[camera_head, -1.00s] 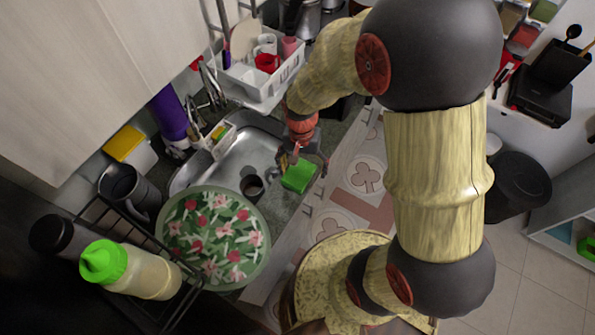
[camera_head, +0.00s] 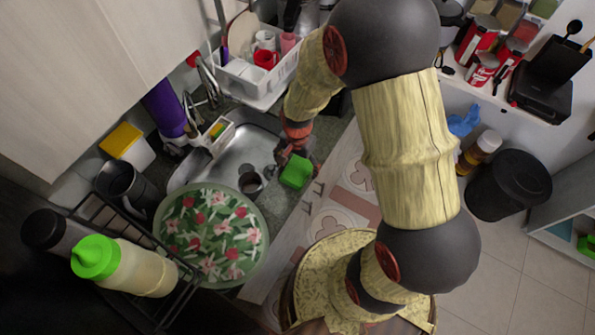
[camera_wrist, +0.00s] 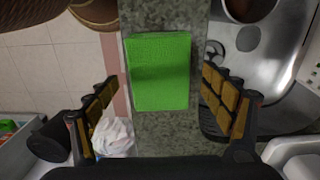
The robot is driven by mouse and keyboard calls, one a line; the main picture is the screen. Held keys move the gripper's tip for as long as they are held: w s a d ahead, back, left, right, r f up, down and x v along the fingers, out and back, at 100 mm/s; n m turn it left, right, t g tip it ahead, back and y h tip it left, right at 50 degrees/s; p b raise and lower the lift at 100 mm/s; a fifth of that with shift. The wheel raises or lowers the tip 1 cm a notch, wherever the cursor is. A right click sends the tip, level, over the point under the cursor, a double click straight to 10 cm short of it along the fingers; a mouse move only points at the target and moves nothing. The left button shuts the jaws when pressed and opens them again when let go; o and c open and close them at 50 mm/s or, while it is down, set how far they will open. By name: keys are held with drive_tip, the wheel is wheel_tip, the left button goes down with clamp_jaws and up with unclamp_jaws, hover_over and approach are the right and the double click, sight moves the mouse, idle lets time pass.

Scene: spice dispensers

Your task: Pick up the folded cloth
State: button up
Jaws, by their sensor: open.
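The folded cloth is bright green and rectangular. In the head view the cloth (camera_head: 296,172) lies on the counter at the front edge of the sink, with my gripper (camera_head: 290,152) just above and partly behind it. In the wrist view the cloth (camera_wrist: 159,72) lies flat on the speckled counter strip. My gripper (camera_wrist: 166,104) is open, with one finger at each side of the cloth and a gap on both sides. Nothing is between the fingertips in contact.
The metal sink (camera_head: 240,155) with a dark cup (camera_head: 251,184) is beside the cloth. A floral plate (camera_head: 211,235) stands at the lower left. A white dish rack (camera_head: 258,75) is behind. A green-capped bottle (camera_head: 125,266) is at the front left.

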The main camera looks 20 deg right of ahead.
drive_tip(key=shift+f, duration=0.5)
drive_tip(key=shift+c, duration=0.9)
drive_tip(key=c, duration=1.1)
drive_tip(key=shift+o, duration=0.2)
drive_tip(key=shift+r, duration=0.15)
